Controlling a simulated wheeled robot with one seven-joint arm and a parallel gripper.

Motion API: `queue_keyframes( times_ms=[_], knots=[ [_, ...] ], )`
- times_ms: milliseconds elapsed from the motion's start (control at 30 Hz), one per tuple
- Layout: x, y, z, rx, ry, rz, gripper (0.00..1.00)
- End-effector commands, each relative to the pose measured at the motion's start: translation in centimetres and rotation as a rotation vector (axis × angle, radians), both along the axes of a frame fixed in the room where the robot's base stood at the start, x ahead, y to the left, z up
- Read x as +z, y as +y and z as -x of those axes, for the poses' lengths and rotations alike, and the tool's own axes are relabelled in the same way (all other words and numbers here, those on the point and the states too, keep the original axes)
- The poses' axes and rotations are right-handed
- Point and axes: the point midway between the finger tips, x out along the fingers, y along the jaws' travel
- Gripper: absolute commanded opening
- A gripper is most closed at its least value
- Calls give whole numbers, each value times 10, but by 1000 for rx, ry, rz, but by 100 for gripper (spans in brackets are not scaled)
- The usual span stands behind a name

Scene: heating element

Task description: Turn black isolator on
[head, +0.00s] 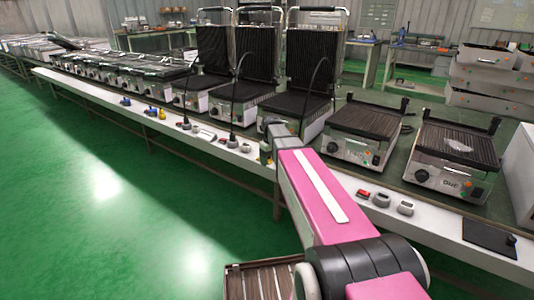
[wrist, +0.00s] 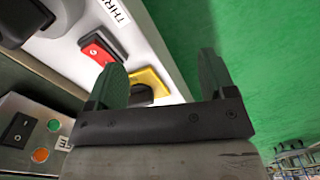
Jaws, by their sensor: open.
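In the wrist view a dark grey-black isolator (wrist: 22,22) with a large knob is cut off at the top left corner. A yellow switch (wrist: 152,80) with a dark part lies behind and between the fingers. A red rocker switch (wrist: 102,50) sits left of the left finger. My gripper (wrist: 162,66) is open, its two fingers apart with nothing held, over the white ledge's edge. In the head view my gripper (head: 265,152) is small and partly behind my arm, above the ledge. I cannot tell which way the isolator knob is turned.
A white ledge (head: 330,178) carries several switches along the bench front, some hidden by my arm. Contact grills (head: 365,132) stand behind it. A black panel (head: 485,236) lies on the ledge at right. A grill's black rocker (wrist: 18,130) is at lower left. Green floor is open in front.

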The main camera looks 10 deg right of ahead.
Motion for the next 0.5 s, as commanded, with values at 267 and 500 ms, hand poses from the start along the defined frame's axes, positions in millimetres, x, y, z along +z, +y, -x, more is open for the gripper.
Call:
queue_keyframes(
  times_ms=[267, 500],
  knots=[
    [71, 1, -95, 229, 0, 1, 77],
    [77, 1, -103, 271, 4, 0, 77]
  ],
)
